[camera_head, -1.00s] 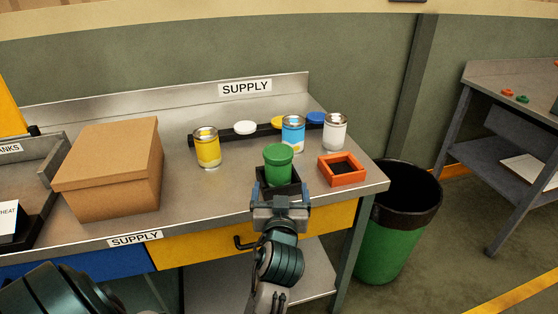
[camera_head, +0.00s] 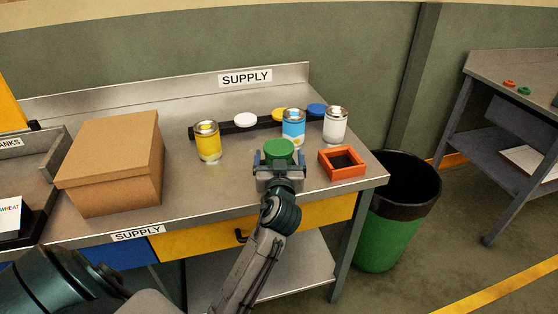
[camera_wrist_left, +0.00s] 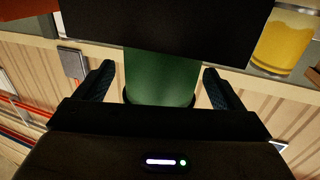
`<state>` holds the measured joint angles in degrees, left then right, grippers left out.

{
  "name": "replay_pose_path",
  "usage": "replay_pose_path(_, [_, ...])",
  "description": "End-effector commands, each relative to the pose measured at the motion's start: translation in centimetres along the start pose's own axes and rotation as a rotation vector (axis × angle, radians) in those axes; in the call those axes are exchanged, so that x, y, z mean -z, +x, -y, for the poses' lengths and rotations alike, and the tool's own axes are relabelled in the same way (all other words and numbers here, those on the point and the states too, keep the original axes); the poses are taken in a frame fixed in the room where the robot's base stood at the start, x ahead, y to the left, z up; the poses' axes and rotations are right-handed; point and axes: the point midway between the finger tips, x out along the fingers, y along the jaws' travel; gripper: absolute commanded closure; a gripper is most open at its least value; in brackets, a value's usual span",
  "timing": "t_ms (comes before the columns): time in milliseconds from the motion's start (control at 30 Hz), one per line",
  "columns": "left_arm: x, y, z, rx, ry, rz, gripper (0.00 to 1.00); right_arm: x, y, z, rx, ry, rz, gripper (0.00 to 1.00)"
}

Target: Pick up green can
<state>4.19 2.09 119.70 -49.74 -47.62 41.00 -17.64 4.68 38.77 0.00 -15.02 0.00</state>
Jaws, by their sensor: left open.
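The green can (camera_head: 279,150) stands upright on the supply bench, its lid showing just beyond my left gripper (camera_head: 279,166) in the head view. In the left wrist view the green can (camera_wrist_left: 160,76) shows between the two fingers of my left gripper (camera_wrist_left: 158,86), which are open with a gap on each side of it. A black block-like shape covers one end of the can in that view. My right gripper is not in view.
A yellow can (camera_head: 208,143) stands left of the green can. A blue can (camera_head: 293,129) and a white can (camera_head: 335,126) stand behind it. An orange square tray (camera_head: 343,172) is close on the right. A cardboard box (camera_head: 112,170) stands at left.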

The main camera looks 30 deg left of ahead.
Motion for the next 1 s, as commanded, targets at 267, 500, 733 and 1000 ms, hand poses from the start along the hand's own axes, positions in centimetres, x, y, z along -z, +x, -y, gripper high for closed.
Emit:
replay_pose_path(267, [0.0,1.4,0.0,0.0,0.0,0.0,0.1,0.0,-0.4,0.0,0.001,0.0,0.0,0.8])
replay_pose_path(500, [0.0,1.4,0.0,0.0,-0.001,0.0,0.38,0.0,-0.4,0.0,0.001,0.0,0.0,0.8])
replay_pose_path(733, [0.0,1.4,0.0,0.0,0.0,0.0,0.62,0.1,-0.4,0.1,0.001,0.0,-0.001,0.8])
replay_pose_path(1000, [1.5,1.4,0.1,0.002,-0.004,-0.005,0.62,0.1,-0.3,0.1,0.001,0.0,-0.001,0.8])
